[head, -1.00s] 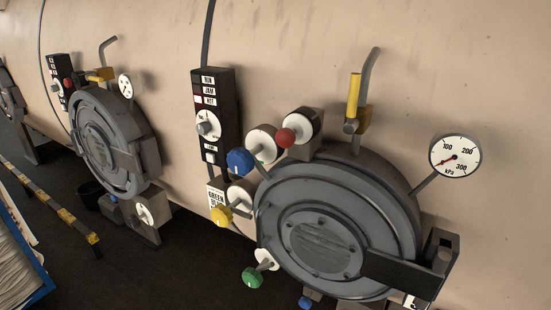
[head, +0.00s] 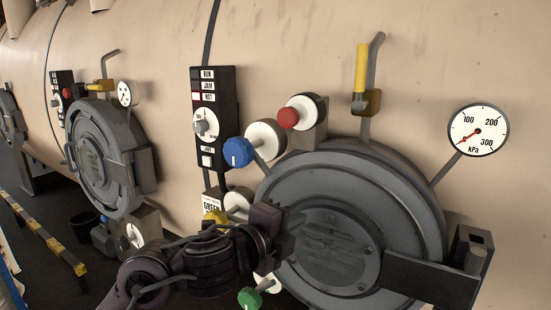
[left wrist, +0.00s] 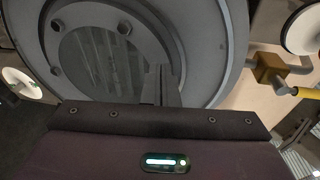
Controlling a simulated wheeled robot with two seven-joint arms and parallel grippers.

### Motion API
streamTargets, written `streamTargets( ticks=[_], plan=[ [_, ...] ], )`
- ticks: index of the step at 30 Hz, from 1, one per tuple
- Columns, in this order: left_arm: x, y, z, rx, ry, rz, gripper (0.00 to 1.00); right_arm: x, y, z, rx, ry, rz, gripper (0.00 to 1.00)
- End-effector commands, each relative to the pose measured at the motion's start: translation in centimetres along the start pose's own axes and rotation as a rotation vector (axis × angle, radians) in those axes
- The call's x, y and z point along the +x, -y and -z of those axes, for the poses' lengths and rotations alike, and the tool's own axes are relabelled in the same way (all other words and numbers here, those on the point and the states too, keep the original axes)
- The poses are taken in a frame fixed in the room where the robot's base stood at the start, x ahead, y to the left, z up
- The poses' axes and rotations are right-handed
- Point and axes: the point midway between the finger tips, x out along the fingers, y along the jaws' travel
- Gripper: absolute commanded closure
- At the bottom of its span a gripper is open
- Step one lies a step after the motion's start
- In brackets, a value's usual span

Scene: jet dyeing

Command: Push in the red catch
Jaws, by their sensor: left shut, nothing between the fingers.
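The red catch (head: 288,118) is a round red knob in front of a white disc, above the near round door (head: 330,248). It stands out from its disc. My left gripper (head: 292,222) is in front of the door's left part, below the red catch and apart from it. Its fingers are closed together and empty, and they also show in the left wrist view (left wrist: 165,85) against the grey door. The red catch does not show in the left wrist view. My right gripper is in no view.
A blue knob (head: 238,152), a yellow knob (head: 215,217) and a green knob (head: 249,298) sit around the door's left side. A yellow-handled valve (head: 361,72) and a pressure gauge (head: 478,129) stand above it. A black control panel (head: 212,115) is on the left.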

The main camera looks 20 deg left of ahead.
Motion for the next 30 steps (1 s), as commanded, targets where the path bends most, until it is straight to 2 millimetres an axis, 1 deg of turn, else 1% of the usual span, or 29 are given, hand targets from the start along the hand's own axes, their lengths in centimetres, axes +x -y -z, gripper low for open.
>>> streamTargets(
  ticks=[1,3,5,6,10,12,15,19,21,24,30],
  plan=[
    [-1.2,3.1,0.4,0.148,-0.015,0.049,1.00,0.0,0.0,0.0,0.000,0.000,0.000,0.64],
    [-2.9,6.1,1.0,0.349,-0.032,0.094,1.00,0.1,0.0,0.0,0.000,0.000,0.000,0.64],
    [-4.5,8.2,1.4,0.520,-0.033,0.122,1.00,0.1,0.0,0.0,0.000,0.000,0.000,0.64],
    [-5.6,9.4,1.6,0.631,-0.028,0.135,1.00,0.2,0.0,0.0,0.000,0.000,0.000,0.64],
    [-9.4,12.4,1.2,0.975,0.023,0.143,1.00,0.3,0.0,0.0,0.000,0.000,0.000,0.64],
    [-11.4,13.5,0.5,1.135,0.066,0.126,1.00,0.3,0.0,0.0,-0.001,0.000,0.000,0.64],
    [-13.9,14.6,-0.6,1.312,0.132,0.089,1.00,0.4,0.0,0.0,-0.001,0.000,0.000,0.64],
    [-16.2,15.3,-2.0,1.450,0.198,0.038,1.00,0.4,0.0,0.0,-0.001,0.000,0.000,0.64],
    [-16.9,15.5,-2.4,1.485,0.217,0.020,1.00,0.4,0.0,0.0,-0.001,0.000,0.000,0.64],
    [-17.2,15.6,-2.6,1.507,0.227,0.009,1.00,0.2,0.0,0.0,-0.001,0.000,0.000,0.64],
    [-16.3,15.9,-2.6,1.509,0.219,0.012,1.00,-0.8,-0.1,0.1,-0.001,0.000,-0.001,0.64]
  ],
)
